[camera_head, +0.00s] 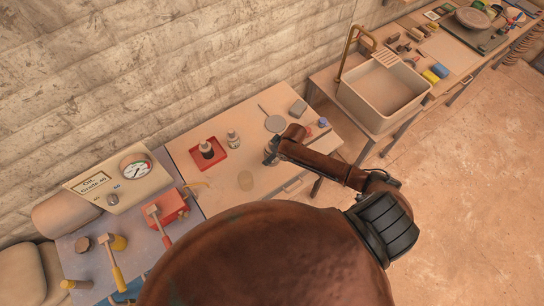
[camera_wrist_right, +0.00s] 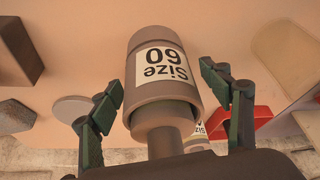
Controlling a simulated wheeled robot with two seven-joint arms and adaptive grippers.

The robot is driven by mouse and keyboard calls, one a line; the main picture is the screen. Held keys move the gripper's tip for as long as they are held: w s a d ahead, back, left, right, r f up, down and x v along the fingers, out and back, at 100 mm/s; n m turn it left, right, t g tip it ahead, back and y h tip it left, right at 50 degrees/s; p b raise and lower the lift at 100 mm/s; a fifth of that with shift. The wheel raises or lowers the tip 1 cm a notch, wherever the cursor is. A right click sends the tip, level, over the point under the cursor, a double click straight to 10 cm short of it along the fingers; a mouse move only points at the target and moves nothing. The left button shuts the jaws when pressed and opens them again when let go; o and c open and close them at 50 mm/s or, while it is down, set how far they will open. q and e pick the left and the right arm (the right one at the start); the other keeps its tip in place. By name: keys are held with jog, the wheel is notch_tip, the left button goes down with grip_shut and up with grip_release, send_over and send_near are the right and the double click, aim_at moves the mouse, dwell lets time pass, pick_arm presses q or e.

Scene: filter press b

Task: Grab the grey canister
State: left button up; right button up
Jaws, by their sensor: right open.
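The grey canister (camera_wrist_right: 165,95) has a stepped round body, a narrower neck towards the wrist and a white label reading "Size 60", upside down in the right wrist view. My right gripper (camera_wrist_right: 162,86) is open, with one dark finger on each side of the canister. In the head view, my right gripper (camera_head: 271,150) is low over the wooden table, and the arm largely hides the canister there. My left gripper is not in view.
A sink (camera_head: 383,92) stands to the right. A gauge panel (camera_head: 120,178) and hammers are left.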

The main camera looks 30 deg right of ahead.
jog(key=c, duration=1.4)
jog(key=shift+c, duration=0.7)
